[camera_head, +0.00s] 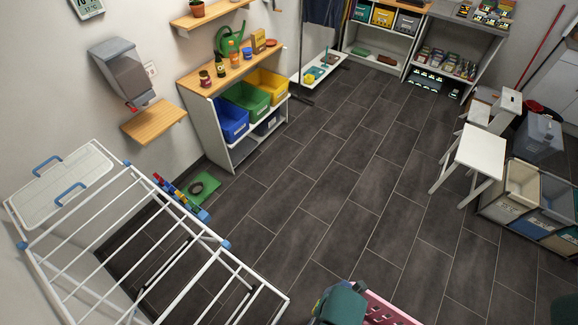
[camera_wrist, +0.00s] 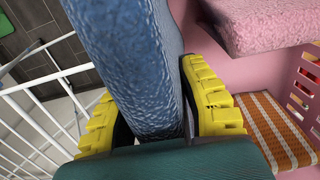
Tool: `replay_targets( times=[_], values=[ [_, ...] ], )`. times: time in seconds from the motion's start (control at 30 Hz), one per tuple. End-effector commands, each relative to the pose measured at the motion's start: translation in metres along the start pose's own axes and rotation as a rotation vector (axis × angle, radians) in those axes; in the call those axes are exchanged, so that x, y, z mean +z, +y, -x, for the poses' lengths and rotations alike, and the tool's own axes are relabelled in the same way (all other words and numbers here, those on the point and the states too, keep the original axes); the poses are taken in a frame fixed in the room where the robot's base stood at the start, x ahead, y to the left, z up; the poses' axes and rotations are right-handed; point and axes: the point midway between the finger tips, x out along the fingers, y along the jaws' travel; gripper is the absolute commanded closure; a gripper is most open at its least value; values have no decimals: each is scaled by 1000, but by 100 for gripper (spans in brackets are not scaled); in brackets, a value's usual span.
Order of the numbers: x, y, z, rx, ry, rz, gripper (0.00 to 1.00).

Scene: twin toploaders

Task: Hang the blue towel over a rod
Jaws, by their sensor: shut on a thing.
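The blue towel (camera_wrist: 135,60) fills the middle of the wrist view, a thick bundle running from the top edge down between the yellow finger pads. My gripper (camera_wrist: 153,95) is shut on it, with a pad on each side. The towel's far end is out of view. The drying rack (camera_head: 150,235) with white rods and blue corner joints stands at the left in the head view. Its white rods also show in the wrist view (camera_wrist: 45,85), left of the towel. In the head view the gripper's fingers and the towel cannot be made out.
A pink basket (camera_head: 385,308) stands at the bottom edge, right of the rack; its wall also shows in the wrist view (camera_wrist: 205,20). A pink cloth (camera_wrist: 260,25) and an orange-white striped cloth (camera_wrist: 275,130) are beside my gripper. The tiled floor beyond the rack is mostly clear.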

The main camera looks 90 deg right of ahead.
Motion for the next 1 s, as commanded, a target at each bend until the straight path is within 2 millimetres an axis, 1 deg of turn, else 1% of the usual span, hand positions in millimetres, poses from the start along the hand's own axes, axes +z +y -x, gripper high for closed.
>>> replay_targets(
  times=[0.1,0.4,0.53,0.6,0.7,1.0],
  values=[
    [0,-5,24,0,0,0,98],
    [0,-4,93,2,0,0,98],
    [0,-4,116,1,0,0,98],
    [0,-4,124,0,0,0,98],
    [0,-5,131,-1,0,0,98],
    [0,-5,133,-3,0,0,98]
  ],
)
